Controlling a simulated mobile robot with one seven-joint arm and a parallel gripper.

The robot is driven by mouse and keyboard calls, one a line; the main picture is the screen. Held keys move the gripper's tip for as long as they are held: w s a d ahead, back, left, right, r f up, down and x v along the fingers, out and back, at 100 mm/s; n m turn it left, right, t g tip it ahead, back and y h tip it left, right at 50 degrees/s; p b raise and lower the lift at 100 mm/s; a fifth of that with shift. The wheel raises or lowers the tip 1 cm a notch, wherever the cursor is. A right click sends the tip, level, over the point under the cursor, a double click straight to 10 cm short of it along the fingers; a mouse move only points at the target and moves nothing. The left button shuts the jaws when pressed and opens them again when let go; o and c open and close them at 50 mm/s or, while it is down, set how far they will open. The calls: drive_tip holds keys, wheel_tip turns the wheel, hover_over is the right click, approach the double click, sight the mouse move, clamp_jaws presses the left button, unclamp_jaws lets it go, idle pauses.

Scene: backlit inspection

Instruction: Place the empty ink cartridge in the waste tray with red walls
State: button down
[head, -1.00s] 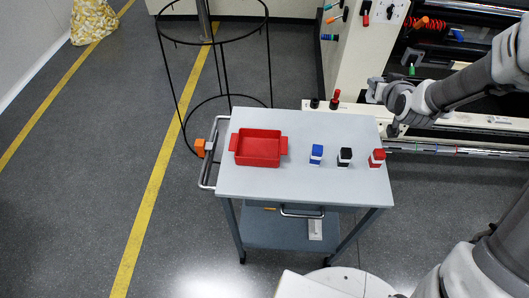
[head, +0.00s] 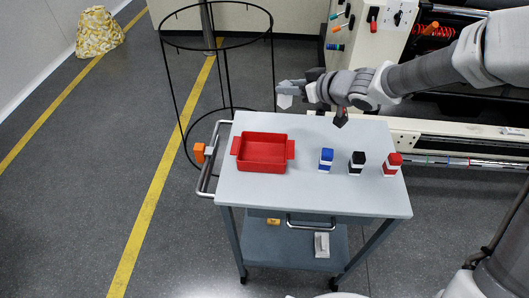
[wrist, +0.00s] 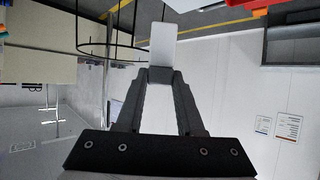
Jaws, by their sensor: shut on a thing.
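My gripper (head: 290,88) is above the back edge of the cart top, behind and slightly right of the waste tray. It is shut on a pale grey-white block, the ink cartridge (head: 285,101). In the wrist view the cartridge (wrist: 162,44) sticks out past the fingertips (wrist: 160,75) and is clear of any surface. The waste tray (head: 264,170) has red walls and a handle at each end, and stands on the left of the cart top. Its inside looks empty.
A black wire hoop stand (head: 178,90) stands behind the cart at left. A machine (head: 450,135) is behind at right.

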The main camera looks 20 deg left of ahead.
drive_tip(key=shift+s+a+f+b, duration=0.35)
drive_tip(key=shift+s+f+b, duration=1.2)
drive_tip(key=shift+s+f, duration=0.2)
drive_tip(key=shift+s+a+f+b, duration=0.3)
drive_tip(key=shift+s+f+b, duration=1.25)
drive_tip(key=shift+s+f, duration=0.25)
drive_tip(key=shift+s+a+f+b, duration=0.35)
drive_tip(key=shift+s+f+b, duration=1.2)
drive_tip(key=shift+s+f, duration=0.2)
drive_tip(key=shift+f, duration=0.1)
drive_tip(key=c, duration=0.5)
unclamp_jaws()
drive_tip(key=shift+c, duration=0.2)
